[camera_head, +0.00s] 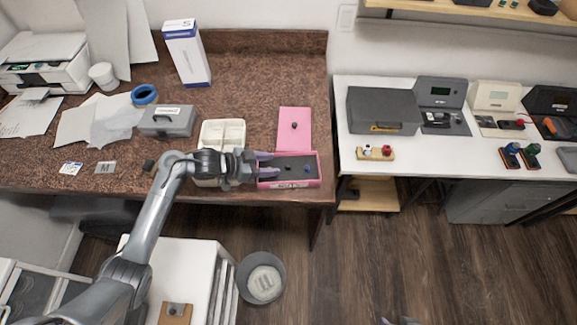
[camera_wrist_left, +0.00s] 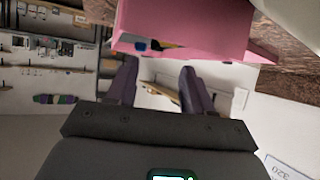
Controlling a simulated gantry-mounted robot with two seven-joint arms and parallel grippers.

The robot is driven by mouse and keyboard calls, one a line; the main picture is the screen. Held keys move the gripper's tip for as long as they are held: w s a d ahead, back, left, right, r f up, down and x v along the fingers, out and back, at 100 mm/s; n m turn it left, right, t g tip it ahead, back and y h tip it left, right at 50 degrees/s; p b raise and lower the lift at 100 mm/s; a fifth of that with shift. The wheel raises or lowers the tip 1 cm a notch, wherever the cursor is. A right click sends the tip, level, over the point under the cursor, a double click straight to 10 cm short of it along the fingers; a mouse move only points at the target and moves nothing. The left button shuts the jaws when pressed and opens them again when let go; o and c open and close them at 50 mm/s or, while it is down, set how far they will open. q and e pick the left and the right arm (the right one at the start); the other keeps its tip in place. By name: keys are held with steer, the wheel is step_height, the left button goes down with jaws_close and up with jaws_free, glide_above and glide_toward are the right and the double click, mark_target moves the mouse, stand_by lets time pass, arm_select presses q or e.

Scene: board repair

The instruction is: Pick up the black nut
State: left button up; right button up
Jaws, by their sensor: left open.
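The open pink box (camera_head: 319,170) sits at the right front edge of the brown desk, its lid folded back behind it. A small black nut (camera_head: 290,168) lies on its dark inner bottom, left of a blue nut (camera_head: 306,168). My left gripper (camera_head: 273,164) is open and empty, its purple fingers reaching over the left part of the box, just left of the black nut. In the left wrist view the pink box (camera_wrist_left: 200,20) is above the open fingers (camera_wrist_left: 158,68); small blue and dark pieces show at it, unclear. Only a sliver of my right gripper shows at the bottom edge (camera_head: 399,321).
A white divided tray (camera_head: 222,125) stands just behind my left wrist. A grey case (camera_head: 168,121) and a blue tape roll (camera_head: 145,94) are further left on the desk. The pink lid (camera_head: 294,114) lies behind the box. A gap separates the desk from the white table (camera_head: 440,155).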

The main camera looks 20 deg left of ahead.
mark_target(285, 166)
arm_select(q)
steer(key=x, duration=0.5)
steer(key=shift+s+d+f, duration=0.1)
steer(key=shift+s, duration=0.1)
steer(key=shift+f, duration=0.15)
jaws_close()
